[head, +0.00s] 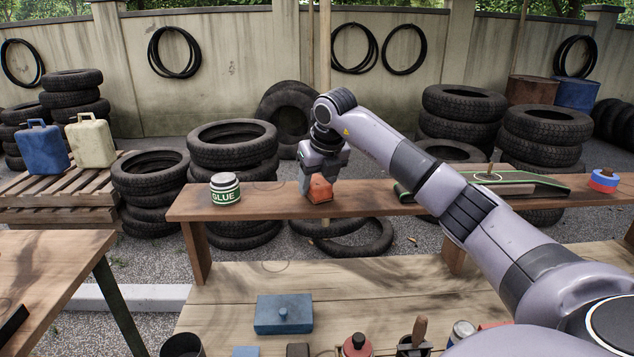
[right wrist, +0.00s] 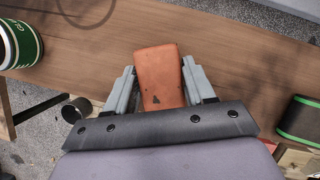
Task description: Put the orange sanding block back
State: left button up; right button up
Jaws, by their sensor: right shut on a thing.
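The orange sanding block (head: 320,190) is at my right gripper (head: 318,178), low over the raised wooden shelf (head: 370,196). In the right wrist view the block (right wrist: 160,76) sits between the two fingers of the right gripper (right wrist: 160,90), which is shut on it. I cannot tell whether the block's underside touches the shelf. My left gripper is not in view.
A green glue tin (head: 225,190) stands left of the block on the shelf. A green-edged belt (head: 520,183) and a red-and-blue round thing (head: 604,181) are to the right. A blue box (head: 284,315) and several small items stand on the lower bench (head: 400,290).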

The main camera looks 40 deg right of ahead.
jog(key=shift+f, duration=0.15)
jog(key=shift+f, duration=0.2)
jog(key=o, duration=1)
jog(key=shift+r, duration=0.15)
jog(key=v, duration=1.2)
jog(key=shift+b, duration=0.35)
